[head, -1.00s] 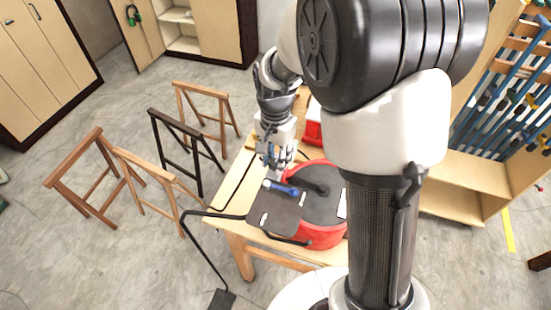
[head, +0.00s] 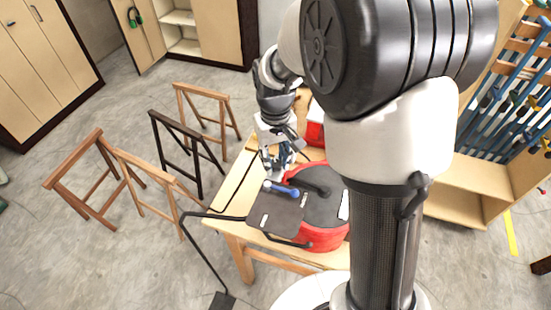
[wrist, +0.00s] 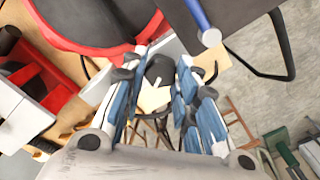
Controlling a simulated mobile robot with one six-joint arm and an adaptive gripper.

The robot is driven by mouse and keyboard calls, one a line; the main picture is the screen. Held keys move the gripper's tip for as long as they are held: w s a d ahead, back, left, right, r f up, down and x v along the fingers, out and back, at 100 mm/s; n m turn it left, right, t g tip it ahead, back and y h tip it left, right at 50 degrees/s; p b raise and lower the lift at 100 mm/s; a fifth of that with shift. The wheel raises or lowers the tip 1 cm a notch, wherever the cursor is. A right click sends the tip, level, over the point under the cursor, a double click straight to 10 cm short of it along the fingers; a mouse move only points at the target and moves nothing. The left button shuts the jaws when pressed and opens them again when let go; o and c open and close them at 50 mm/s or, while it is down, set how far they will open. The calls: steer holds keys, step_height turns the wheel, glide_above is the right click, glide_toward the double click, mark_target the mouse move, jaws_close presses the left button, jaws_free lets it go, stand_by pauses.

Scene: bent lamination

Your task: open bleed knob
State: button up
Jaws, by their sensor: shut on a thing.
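A red round vessel (head: 322,238) with a dark top stands on the wooden bench. A dark flat plate (head: 274,213) sits at its front left, with a blue handle (head: 283,189) across it; the handle also shows in the wrist view (wrist: 198,15). My gripper (head: 277,176) is just behind the blue handle, beside the vessel. In the wrist view, its blue-padded fingers (wrist: 158,82) stand around a small black knob (wrist: 160,67) next to the red rim (wrist: 95,50). They are shut on it. The fingers hide the knob's sides, and its turn angle cannot be told.
The wooden bench (head: 238,200) has a little bare room left of the vessel. A red and white box (head: 315,130) stands behind it. A black bent rod (head: 196,255) is in front left. Several wooden trestles (head: 80,175) stand on the floor at left.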

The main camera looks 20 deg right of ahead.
mark_target(275, 163)
steer(key=n, duration=0.5)
steer(key=shift+n, duration=0.3)
steer(key=n, duration=0.5)
steer(key=shift+a+n+b, duration=0.1)
steer(key=shift+n+b, duration=0.2)
steer(key=shift+n, duration=0.1)
steer(key=o, duration=1.1)
steer(key=shift+c, duration=0.2)
steer(key=shift+r, duration=0.1)
step_height(275, 163, up, 12)
